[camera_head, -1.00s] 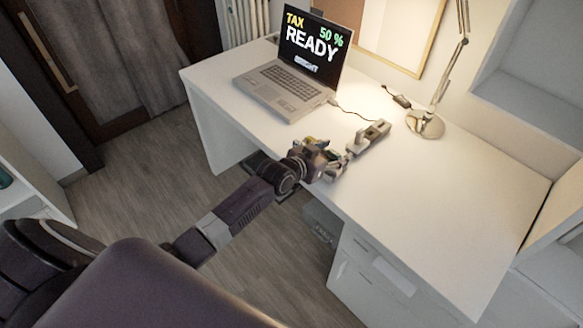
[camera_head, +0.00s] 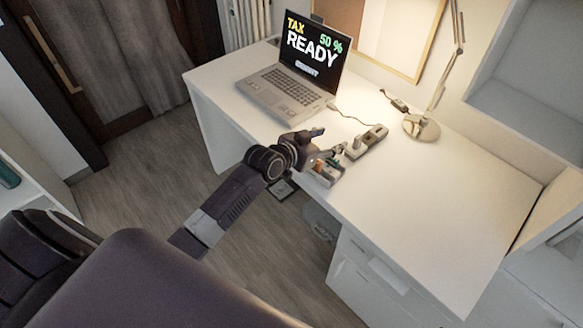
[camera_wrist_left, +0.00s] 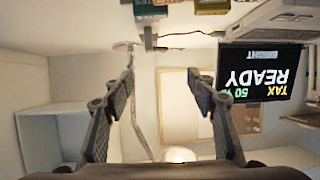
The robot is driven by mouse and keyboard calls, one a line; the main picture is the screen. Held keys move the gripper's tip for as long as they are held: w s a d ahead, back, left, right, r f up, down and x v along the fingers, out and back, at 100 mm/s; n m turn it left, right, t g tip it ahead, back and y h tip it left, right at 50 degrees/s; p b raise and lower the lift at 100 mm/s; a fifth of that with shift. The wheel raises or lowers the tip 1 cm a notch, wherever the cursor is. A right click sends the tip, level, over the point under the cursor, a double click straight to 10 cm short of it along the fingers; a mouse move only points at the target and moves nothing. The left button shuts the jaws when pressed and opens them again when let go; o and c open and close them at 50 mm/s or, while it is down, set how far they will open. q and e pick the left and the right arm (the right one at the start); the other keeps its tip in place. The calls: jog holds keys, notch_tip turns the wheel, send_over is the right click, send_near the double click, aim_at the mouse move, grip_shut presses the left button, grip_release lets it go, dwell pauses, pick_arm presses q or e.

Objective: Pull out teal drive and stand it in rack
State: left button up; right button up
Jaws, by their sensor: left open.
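My left gripper (camera_head: 328,142) is open over the desk's front edge, with nothing between its fingers. In the wrist view its two fingers (camera_wrist_left: 163,82) are spread apart. A small holder with coloured drives (camera_head: 328,174) stands by the front edge, just below the gripper, partly hidden. A teal piece (camera_wrist_left: 150,11) shows at the top of the wrist view, apart from the fingers; I take it for the teal drive. A grey block (camera_head: 366,141) lies right of the gripper. My right gripper is not seen.
The open laptop (camera_head: 283,92) stands behind and left of the gripper. A lamp (camera_head: 421,127) and a cable are at the back. The desk's right part (camera_head: 440,195) is clear. A shelf unit (camera_head: 535,85) borders the right side.

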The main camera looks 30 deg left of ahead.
pick_arm(q)
jog(key=s+a+r+m+h+p, duration=0.1)
jog(key=s+a+r, duration=0.1)
jog(key=s, duration=0.3)
jog(key=s+a+r+m+h+p, duration=0.1)
jog(key=s+a, duration=0.1)
jog(key=s, duration=0.4)
jog(key=s+d+r+m+g+h, duration=0.2)
jog(key=s+r, duration=0.2)
jog(key=s, duration=0.2)
jog(key=s+d+r+m+g+h+p, duration=0.1)
jog(key=s+d+r+m+g+h, duration=0.1)
jog(key=s+r, duration=0.2)
jog(key=s, duration=0.2)
jog(key=shift+s+d+r+m+h, duration=0.25)
jog(key=shift+s+r+m+h, duration=0.05)
jog(key=shift+f, duration=0.1)
